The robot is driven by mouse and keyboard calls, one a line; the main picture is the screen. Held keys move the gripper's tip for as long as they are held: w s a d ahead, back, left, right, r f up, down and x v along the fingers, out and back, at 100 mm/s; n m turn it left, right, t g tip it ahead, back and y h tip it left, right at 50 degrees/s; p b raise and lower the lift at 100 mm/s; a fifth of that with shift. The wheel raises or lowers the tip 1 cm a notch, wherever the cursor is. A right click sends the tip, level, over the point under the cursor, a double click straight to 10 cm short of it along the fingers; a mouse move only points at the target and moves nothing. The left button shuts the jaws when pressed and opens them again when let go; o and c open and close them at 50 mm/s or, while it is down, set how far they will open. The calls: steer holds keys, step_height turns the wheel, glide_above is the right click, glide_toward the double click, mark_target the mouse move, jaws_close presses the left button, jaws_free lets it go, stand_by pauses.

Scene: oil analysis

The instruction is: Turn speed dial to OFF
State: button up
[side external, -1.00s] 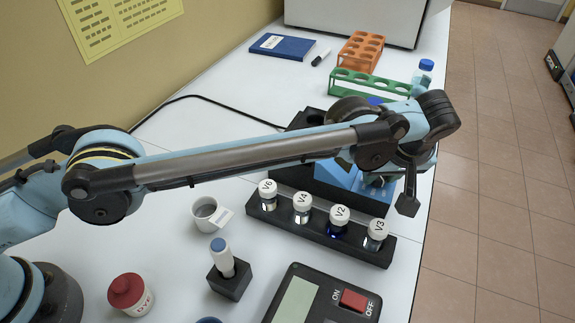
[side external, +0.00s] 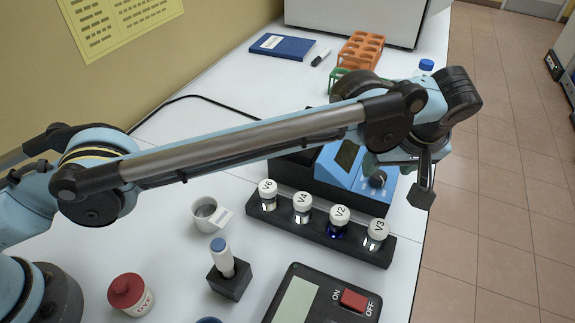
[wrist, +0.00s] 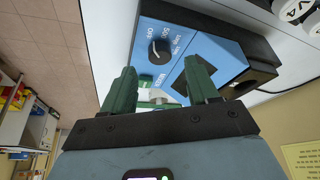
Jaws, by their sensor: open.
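The speed dial is a dark round knob (side external: 377,179) on the blue face of a blue and black device (side external: 345,175), behind the vial rack. In the side view the arm's end hangs above and right of the dial and hides part of the device.
A black rack (side external: 320,231) with several white-capped vials stands in front of the device. A power box with a red switch (side external: 353,300), a blue-capped pen in a holder (side external: 230,285), a white cup (side external: 206,214) and a red-capped bottle (side external: 130,293) are nearer. An orange rack (side external: 361,50) stands behind.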

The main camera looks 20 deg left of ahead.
steer(key=s+d, duration=0.5)
steer(key=s, duration=0.6)
steer(key=shift+d+r, duration=0.35)
steer(key=shift+r, duration=0.05)
steer(key=w+a+r+m+h, duration=0.1)
steer(key=w+a+r, duration=0.2)
steer(key=a, duration=0.5)
steer(key=w+a+r+m, duration=0.1)
steer(key=w+a+r, duration=0.25)
steer(key=a, duration=0.45)
steer(key=w+a+r+m+h, duration=0.15)
steer(key=a+r, duration=0.25)
steer(key=a, duration=0.5)
steer(key=s+a+f+t, duration=0.1)
steer(key=s+a+f, duration=0.1)
steer(key=s+a, duration=0.2)
steer(key=s+a+f+m+t, duration=0.1)
steer(key=s+a, duration=0.3)
steer(key=a, duration=0.7)
steer(key=s+a+f+m+t, duration=0.1)
steer(key=s+a+f, duration=0.2)
steer(key=a, duration=0.4)
steer(key=shift+s+a+f, duration=0.35)
steer(key=shift+s+f, duration=0.05)
steer(key=shift+s, duration=0.15)
